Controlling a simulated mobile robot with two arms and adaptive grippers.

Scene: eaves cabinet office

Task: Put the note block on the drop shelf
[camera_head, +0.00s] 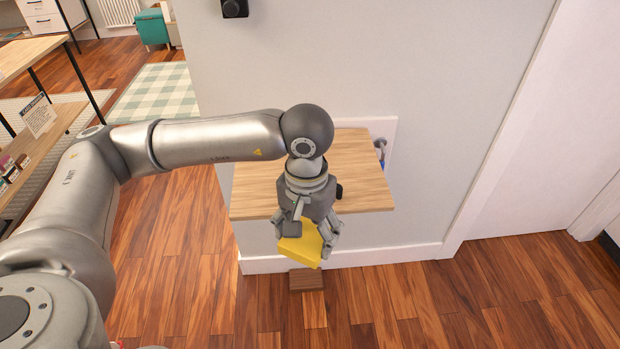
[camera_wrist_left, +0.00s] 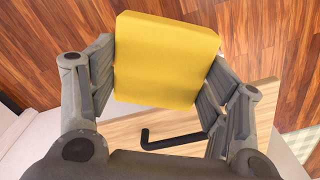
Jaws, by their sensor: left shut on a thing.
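The yellow note block (camera_head: 300,246) is held between the fingers of my left gripper (camera_head: 309,236), which is shut on it. In the left wrist view the note block (camera_wrist_left: 166,60) fills the space between the two grey fingers. The drop shelf (camera_head: 360,172) is a light wooden board fixed to the grey wall. In the head view the gripper and block overlap the shelf's front edge, and the block shows against the floor below it. The shelf (camera_wrist_left: 125,130) also shows beneath the gripper in the left wrist view. My right gripper is not in view.
A black bent rod (camera_wrist_left: 172,141) shows by the shelf in the left wrist view. A small brown block (camera_head: 307,279) is low by the skirting. A wooden desk (camera_head: 30,52) stands at left, and a white door (camera_head: 545,130) at right. The shelf's visible top looks mostly bare.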

